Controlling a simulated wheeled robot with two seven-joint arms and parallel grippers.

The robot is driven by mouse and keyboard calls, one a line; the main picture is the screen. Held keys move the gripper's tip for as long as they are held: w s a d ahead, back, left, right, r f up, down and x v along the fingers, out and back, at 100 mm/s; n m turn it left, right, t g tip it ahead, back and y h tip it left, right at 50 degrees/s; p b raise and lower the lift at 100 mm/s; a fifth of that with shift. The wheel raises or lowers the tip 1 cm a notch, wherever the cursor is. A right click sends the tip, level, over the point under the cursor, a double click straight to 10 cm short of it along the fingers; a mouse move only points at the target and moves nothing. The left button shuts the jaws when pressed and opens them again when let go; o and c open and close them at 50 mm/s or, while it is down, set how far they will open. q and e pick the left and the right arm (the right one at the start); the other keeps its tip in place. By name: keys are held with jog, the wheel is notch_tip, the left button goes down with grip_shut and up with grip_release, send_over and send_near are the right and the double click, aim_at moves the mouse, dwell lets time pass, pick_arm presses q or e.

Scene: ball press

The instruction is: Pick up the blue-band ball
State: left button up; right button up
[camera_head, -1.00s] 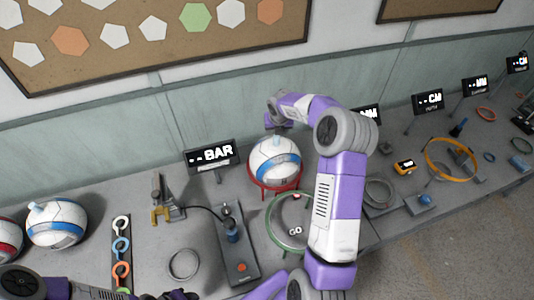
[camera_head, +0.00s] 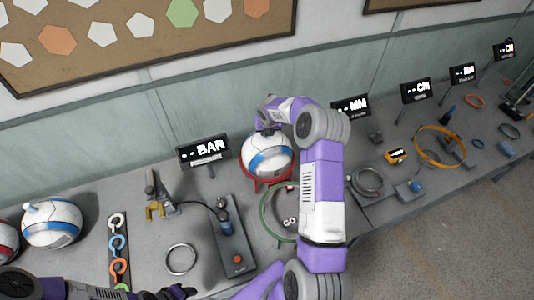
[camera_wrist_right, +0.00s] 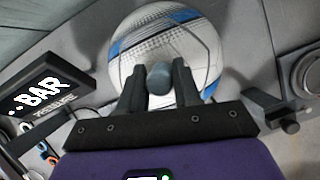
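A white ball with a blue band (camera_head: 267,157) sits in a red ring stand (camera_head: 262,184) on the bench. The right wrist view shows the ball (camera_wrist_right: 196,40) just past my fingers, with a blue-grey knob (camera_wrist_right: 160,76) on it. My right gripper (camera_wrist_right: 160,85) has a finger on each side of this knob, and both appear to touch it. In the head view my right gripper (camera_head: 268,127) is over the ball's top. Another blue-band ball (camera_head: 52,225) with a pale knob lies at the left. My left gripper (camera_head: 180,292) is low at the front edge, its fingers unclear.
A BAR display (camera_head: 204,150) stands behind left of the stand. A pump-like device (camera_head: 236,250), a green GO ring (camera_head: 268,215), a metal ring (camera_head: 181,260) and a strip of coloured rings (camera_head: 118,250) crowd the bench. A red-banded ball (camera_head: 8,240) is far left.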

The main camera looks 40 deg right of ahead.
grip_shut()
jog(key=shift+r, duration=0.1)
dwell(1.0)
